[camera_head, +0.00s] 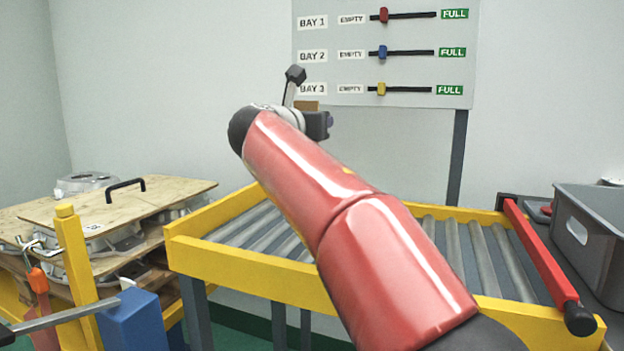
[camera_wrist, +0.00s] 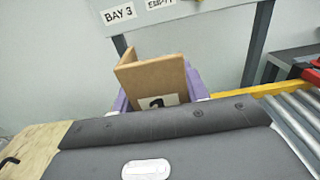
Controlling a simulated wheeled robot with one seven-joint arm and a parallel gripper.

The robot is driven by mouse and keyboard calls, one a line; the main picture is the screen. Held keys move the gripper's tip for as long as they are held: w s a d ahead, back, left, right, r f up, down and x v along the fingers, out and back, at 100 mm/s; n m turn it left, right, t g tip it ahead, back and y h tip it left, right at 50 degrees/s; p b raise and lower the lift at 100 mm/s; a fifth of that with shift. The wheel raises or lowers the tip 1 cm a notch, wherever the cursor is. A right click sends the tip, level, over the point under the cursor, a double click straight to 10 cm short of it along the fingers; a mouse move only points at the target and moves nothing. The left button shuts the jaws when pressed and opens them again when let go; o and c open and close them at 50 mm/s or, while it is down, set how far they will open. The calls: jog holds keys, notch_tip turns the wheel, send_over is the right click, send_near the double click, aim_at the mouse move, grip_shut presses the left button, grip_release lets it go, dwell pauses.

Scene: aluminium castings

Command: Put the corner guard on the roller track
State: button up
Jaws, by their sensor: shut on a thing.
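The corner guard (camera_wrist: 152,75) is a brown, L-shaped piece with a white label bearing a dark mark. In the wrist view it stands between the purple fingers of my gripper (camera_wrist: 158,92), which is shut on it. The roller track (camera_head: 240,272) has a yellow frame and grey rollers. It lies below and behind my arm, which covers its middle. Its rollers also show at the right of the wrist view (camera_wrist: 298,112). The guard is held up, apart from the track.
A red bar (camera_head: 538,250) lies across the track's right end. A grey crate (camera_head: 594,225) stands to the right. At left, a plywood board (camera_head: 150,192) with a black handle lies over castings. A bay board (camera_head: 400,70) stands behind. Rollers either side of my arm look empty.

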notch_tip(320, 180, down, 9)
jog(key=b, duration=0.2)
jog(key=shift+b, duration=0.35)
jog(key=shift+r, duration=0.1)
jog(key=o, duration=1.1)
jog(key=b+v, duration=0.1)
jog(key=v, duration=1.1)
jog(key=shift+s, duration=0.1)
